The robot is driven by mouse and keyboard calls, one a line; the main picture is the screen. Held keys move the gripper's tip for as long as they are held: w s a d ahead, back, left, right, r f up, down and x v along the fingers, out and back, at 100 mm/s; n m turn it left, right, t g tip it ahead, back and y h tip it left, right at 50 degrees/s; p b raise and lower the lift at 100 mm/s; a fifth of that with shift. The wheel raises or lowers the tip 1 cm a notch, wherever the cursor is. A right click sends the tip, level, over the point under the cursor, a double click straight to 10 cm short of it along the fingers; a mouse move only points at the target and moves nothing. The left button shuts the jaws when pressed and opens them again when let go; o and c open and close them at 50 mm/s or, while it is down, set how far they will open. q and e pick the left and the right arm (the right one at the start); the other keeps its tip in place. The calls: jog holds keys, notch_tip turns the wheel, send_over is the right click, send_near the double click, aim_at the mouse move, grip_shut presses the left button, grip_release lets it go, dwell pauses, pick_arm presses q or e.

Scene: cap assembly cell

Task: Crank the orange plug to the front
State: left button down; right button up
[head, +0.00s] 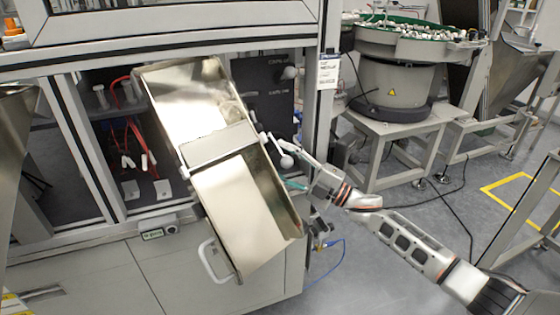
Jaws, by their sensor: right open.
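I cannot make out an orange plug for certain in the head view. My right gripper (287,167) comes in from the lower right and is open. Its fingers are beside the right edge of the tilted metal chute (237,205). A small white ball knob (286,161) shows at the fingers; I cannot tell whether they touch it. My left gripper is not in view.
The machine's grey frame post (325,95) stands just behind my right gripper. A bowl feeder (395,80) with a green bowl stands on a grey table at the back right. Black cables lie on the floor. A white handle (213,262) is on the lower cabinet.

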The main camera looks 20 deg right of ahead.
jog(key=c, duration=0.9)
jog(key=shift+o, duration=0.2)
jog(key=shift+f, duration=0.1)
